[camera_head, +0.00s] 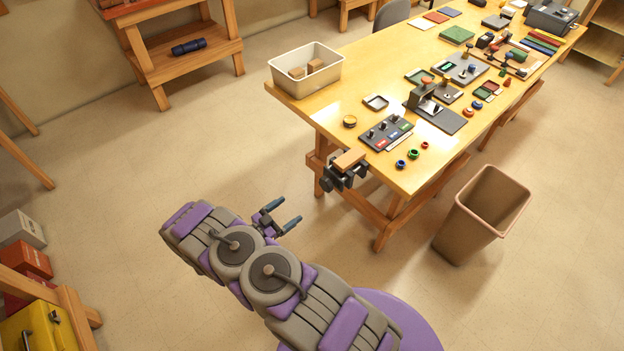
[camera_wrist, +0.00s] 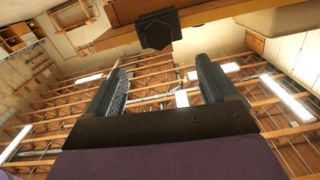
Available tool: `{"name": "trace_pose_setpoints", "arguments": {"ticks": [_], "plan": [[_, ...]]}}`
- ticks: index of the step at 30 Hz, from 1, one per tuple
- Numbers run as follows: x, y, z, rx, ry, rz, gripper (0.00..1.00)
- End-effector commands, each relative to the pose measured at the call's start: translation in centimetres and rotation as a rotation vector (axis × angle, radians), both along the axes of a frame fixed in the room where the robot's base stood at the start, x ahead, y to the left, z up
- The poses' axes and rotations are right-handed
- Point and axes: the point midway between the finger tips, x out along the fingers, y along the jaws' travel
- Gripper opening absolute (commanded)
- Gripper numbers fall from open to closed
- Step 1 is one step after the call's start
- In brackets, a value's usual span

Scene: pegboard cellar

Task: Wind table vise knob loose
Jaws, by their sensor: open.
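The table vise (camera_head: 346,178) is a dark clamp fixed at the near left corner of the wooden workbench, with a wooden block (camera_head: 349,159) at its top. A dark, angular knob (camera_wrist: 155,31) shows in the wrist view against the wooden edge, beyond my fingertips. I cannot clearly tell the knob from the rest of the vise in the head view. My gripper (camera_head: 292,211) is open and empty, left of and below the vise in the head view. In the wrist view my gripper (camera_wrist: 161,68) has both fingers apart, and the knob appears above the gap, not touching them.
The workbench (camera_head: 335,110) carries a white bin (camera_head: 305,80), a dark panel with knobs (camera_head: 386,132), small coloured rings and other fixtures. A brown waste bin (camera_head: 482,212) stands on the floor to the right. The floor around my gripper is clear.

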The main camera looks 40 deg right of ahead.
Motion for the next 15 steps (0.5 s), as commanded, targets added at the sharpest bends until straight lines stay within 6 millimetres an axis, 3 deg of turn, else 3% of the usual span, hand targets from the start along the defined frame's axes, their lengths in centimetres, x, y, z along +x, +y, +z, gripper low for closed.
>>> {"name": "trace_pose_setpoints", "arguments": {"ticks": [6, 15], "plan": [[-0.5, -0.6, 0.1, -0.032, 0.005, -0.014, 0.86], [-0.2, -5.7, 0.0, -0.029, 0.008, -0.015, 0.86]]}}
